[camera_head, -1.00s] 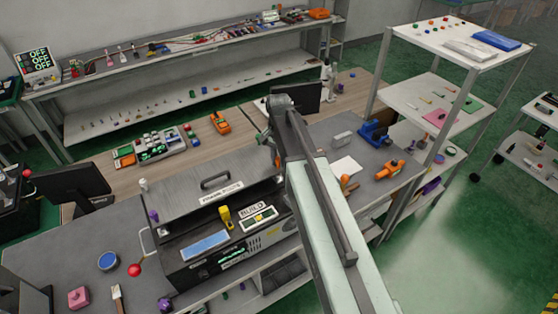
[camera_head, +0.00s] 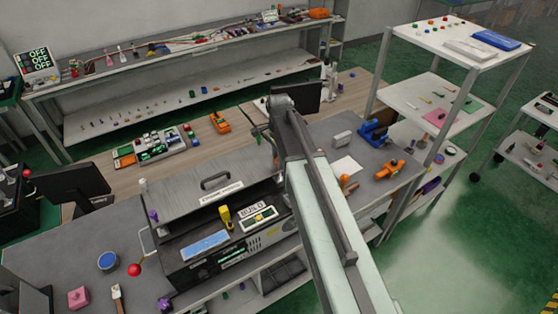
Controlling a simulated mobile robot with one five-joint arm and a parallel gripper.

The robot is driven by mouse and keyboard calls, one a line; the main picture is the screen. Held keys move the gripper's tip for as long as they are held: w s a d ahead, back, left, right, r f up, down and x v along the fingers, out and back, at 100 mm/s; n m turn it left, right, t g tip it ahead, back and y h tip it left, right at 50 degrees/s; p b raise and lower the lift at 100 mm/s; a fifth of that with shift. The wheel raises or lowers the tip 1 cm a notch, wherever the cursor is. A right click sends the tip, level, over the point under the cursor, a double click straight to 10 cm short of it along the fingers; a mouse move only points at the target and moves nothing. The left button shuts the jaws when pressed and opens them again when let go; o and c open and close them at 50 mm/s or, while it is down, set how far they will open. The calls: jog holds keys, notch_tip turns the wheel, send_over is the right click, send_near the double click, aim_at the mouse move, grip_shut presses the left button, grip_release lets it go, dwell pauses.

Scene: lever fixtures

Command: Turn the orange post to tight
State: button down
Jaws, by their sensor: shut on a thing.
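Several orange things show, and I cannot tell for sure which one is the orange post. An orange fixture (camera_head: 390,169) lies on the right part of the grey bench. A small orange knob (camera_head: 345,181) stands beside a white sheet, just right of my arm. Another orange item (camera_head: 219,122) lies on the wooden bench at the back. My arm rises from the bottom right to an elbow near the picture's middle. My gripper's fingers are hidden behind my arm, and so is whatever they touch.
A grey machine (camera_head: 195,205) with a handled lid stands left of my arm. A red-balled lever (camera_head: 134,270) is at its left side. A blue fixture (camera_head: 374,132) stands at the back right of the bench. A white shelf rack (camera_head: 440,100) is close on the right.

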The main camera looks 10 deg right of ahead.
dwell(0.4)
jog(key=c, duration=1.3)
grip_release()
notch_tip(320, 180, up, 8)
jog(key=p, duration=0.8)
jog(key=shift+w+f, duration=0.1)
jog(key=shift+f, duration=0.05)
